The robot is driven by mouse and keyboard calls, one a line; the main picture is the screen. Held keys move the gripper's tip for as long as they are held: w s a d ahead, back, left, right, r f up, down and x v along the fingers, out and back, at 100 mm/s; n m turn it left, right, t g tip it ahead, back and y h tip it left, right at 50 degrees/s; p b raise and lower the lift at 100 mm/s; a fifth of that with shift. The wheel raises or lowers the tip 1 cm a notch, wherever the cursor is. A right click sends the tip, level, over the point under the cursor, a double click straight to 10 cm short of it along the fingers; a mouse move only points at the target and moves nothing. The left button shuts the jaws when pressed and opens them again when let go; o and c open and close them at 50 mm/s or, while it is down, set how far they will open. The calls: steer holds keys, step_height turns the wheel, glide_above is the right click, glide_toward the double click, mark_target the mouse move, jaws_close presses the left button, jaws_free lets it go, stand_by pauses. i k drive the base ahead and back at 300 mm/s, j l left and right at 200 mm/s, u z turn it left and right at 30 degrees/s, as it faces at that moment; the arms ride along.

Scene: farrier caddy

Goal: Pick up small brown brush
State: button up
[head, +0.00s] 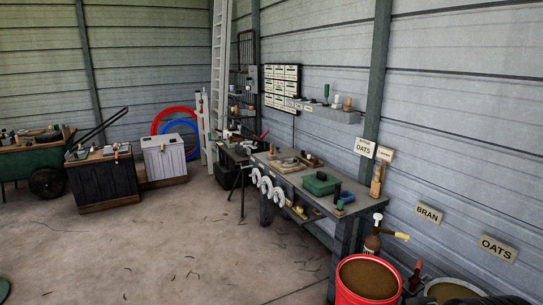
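I cannot pick out the small brown brush for certain; the things on the surfaces are too small to tell. A long grey workbench (295,177) along the right wall holds several small items, among them a green box (321,184). A brown upright thing (376,181) is at the bench's right end, and a small brown thing (300,211) shows low at its front; either's kind is unclear. Small items also lie on the dark cabinet (103,185) and green cart (33,163) at left. My gripper is not in view.
A red bucket (345,292) of brown feed stands at the bottom right, beside another feed container (453,292). A white ladder (218,75) leans at the back corner. A white-topped chest (164,160) stands at the back. The concrete floor (170,245) in front is clear.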

mark_target(272, 156)
steer(key=i+j+u, duration=0.4)
steer(key=i, duration=0.7)
steer(key=i+u, duration=0.35)
steer(key=i, duration=1.75)
steer(key=i+j, duration=0.1)
steer(key=i, duration=0.95)
steer(key=i+j+z, duration=0.15)
steer(key=i+z, duration=0.2)
steer(key=i, duration=0.15)
steer(key=i+j+z, duration=0.35)
steer(key=i, duration=0.15)
steer(key=i+j+z, duration=0.3)
steer(key=i, duration=0.15)
steer(key=l+z, duration=0.1)
